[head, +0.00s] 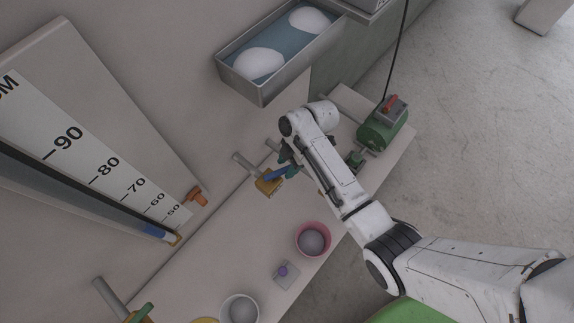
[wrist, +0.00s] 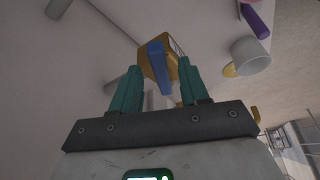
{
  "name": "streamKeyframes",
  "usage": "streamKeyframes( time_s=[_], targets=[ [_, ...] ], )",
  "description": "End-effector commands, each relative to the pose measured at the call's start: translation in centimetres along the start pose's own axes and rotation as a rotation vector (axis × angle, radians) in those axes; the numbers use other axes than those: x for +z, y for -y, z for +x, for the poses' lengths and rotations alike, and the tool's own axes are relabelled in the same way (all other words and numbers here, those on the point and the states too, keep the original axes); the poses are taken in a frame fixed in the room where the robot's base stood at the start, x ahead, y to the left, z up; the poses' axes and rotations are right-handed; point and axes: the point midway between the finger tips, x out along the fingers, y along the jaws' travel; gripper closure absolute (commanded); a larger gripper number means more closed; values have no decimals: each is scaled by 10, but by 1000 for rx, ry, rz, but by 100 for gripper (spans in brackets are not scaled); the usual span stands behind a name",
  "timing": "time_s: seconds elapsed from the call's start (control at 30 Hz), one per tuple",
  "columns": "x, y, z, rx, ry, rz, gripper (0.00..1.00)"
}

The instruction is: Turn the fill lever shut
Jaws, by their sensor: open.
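A blue lever (head: 279,174) sits on a yellow-brown valve body (head: 267,186) on a pipe at the wall behind the bench. In the wrist view the blue lever (wrist: 158,78) stands out in front of the valve body (wrist: 150,48). My gripper (wrist: 158,66) is open, with one teal finger on each side of the lever. A gap shows on the left; the right finger looks close to the lever, and contact cannot be told. In the head view my gripper (head: 288,163) is at the lever, partly hidden by my arm.
A green lever (head: 141,313) is at the lower left. A level gauge (head: 105,165) and an orange fitting (head: 196,197) are on the left. A green motor (head: 378,138) is at right.

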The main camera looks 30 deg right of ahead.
Motion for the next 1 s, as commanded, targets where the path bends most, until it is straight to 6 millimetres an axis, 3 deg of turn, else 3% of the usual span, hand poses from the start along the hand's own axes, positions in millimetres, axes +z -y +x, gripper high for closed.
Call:
streamKeyframes(
  time_s=[0.37,0.83,1.0],
  targets=[
    [0,0,6,1,0,0,55],
    [0,0,6,1,0,1,98],
    [0,0,6,0,0,1,100]
  ],
)
